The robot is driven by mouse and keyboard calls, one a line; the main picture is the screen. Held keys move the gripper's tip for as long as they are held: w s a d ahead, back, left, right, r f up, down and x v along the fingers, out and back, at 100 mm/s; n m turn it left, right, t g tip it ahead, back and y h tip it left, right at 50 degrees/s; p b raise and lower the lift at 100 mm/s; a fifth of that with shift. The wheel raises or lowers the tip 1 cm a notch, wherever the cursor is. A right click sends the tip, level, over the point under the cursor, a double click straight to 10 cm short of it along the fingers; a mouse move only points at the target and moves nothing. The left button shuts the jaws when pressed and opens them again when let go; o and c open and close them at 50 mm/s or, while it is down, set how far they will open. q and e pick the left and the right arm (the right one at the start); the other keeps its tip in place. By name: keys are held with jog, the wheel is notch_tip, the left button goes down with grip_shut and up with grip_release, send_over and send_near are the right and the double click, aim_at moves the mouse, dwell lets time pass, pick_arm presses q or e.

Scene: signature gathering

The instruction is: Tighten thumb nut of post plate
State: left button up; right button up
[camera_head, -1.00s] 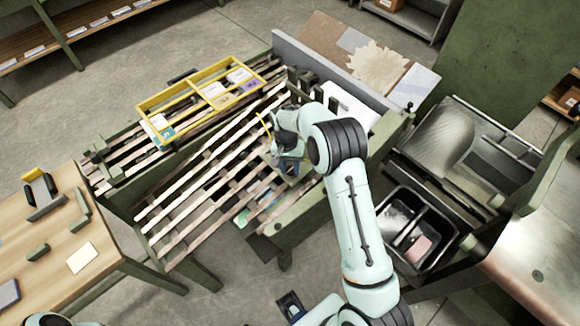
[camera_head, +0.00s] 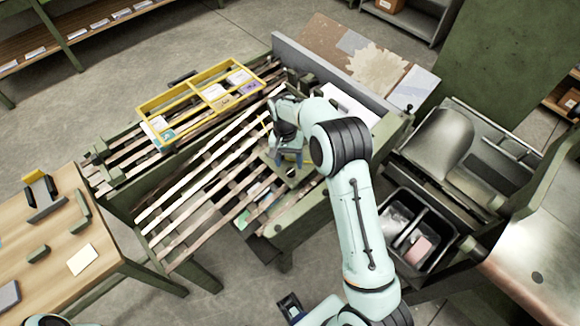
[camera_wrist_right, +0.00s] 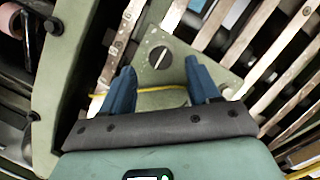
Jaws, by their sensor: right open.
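In the right wrist view a green triangular post plate (camera_wrist_right: 180,72) with small holes lies over wooden slats. A round feature with a pale bar across it (camera_wrist_right: 158,57) sits on the plate; I cannot tell if it is the thumb nut. My right gripper (camera_wrist_right: 160,66) has its two blue fingers apart and nothing held between them. The round feature appears between and just beyond the fingertips. In the head view the right gripper (camera_head: 289,160) hangs over the right end of the slatted rack, and its arm hides part of the plate. My left gripper is out of view.
A yellow strip (camera_wrist_right: 165,91) runs behind the fingers. A black two-part bin (camera_head: 447,243) stands right of my arm. A wooden table (camera_head: 110,262) is at left.

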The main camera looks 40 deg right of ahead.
notch_tip(320, 180, up, 9)
jog(key=w, duration=0.1)
jog(key=shift+w+d+p, duration=0.15)
jog(key=shift+w+p, duration=0.15)
jog(key=shift+p, duration=0.15)
